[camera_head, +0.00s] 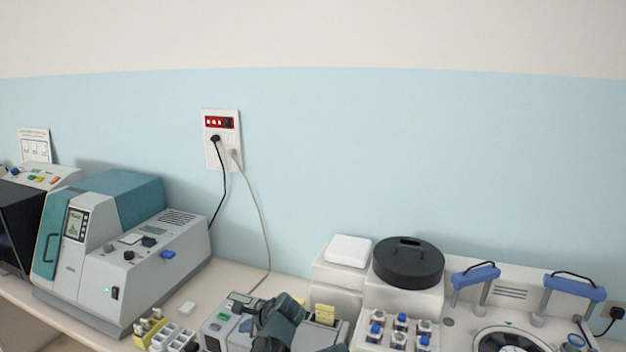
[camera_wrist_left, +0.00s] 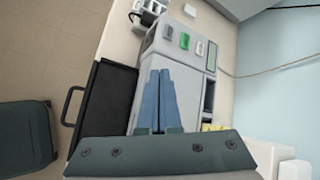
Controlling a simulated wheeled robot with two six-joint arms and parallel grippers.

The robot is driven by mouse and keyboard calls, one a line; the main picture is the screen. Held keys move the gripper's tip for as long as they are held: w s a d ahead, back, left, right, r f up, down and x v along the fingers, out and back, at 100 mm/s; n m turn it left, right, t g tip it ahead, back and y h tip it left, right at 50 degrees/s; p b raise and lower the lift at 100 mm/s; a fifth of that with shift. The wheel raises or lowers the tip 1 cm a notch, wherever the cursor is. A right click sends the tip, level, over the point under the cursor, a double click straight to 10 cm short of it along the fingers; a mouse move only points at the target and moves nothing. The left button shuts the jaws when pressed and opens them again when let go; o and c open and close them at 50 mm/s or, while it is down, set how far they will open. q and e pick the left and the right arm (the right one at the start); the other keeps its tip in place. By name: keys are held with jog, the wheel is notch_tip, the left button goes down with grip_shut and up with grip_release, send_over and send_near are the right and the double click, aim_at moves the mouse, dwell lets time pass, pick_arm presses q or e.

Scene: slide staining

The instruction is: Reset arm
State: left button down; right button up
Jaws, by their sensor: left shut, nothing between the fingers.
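My left gripper (camera_head: 280,318) shows in the head view at the bottom centre, dark and partly cut off by the lower edge. It is over a grey bench device (camera_head: 216,325) with a small screen and coloured buttons. In the left wrist view the two blue fingers (camera_wrist_left: 160,76) lie side by side, shut, with nothing between them. They point towards the same grey device (camera_wrist_left: 172,58), which has a green button. I cannot tell whether the fingers touch it. My right gripper cannot be made out in either view.
A large grey and teal machine (camera_head: 150,265) stands on the left. Bottles with blue caps (camera_head: 398,330), a black round lid (camera_head: 408,262) and a unit with blue handles (camera_head: 477,275) are on the right. In the wrist view a black tray (camera_wrist_left: 108,100) with a handle sits beside the device.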

pick_arm(q)
jog(key=s+d+f+n+g+h+b, duration=0.2)
jog(key=s+d+f+n+b, duration=0.1)
jog(key=s, duration=0.5)
jog(key=s+d+f+n+g+h+b, duration=0.2)
jog(key=s+d+f+n+b, duration=0.1)
jog(key=s+d+f+n, duration=0.2)
jog(key=s+d+f+n+g+h+b, duration=0.1)
jog(key=s+d+f+n+h+b, duration=0.1)
jog(key=s+f, duration=0.6)
jog(key=s+d+n+b, duration=0.1)
jog(key=s+d+n, duration=0.1)
jog(key=s, duration=0.1)
jog(key=shift+d+n+g, duration=0.35)
jog(key=shift+n+g, duration=0.05)
pick_arm(e)
notch_tip(320, 180, down, 9)
jog(key=shift+s+d+f, duration=0.2)
jog(key=shift+d, duration=0.05)
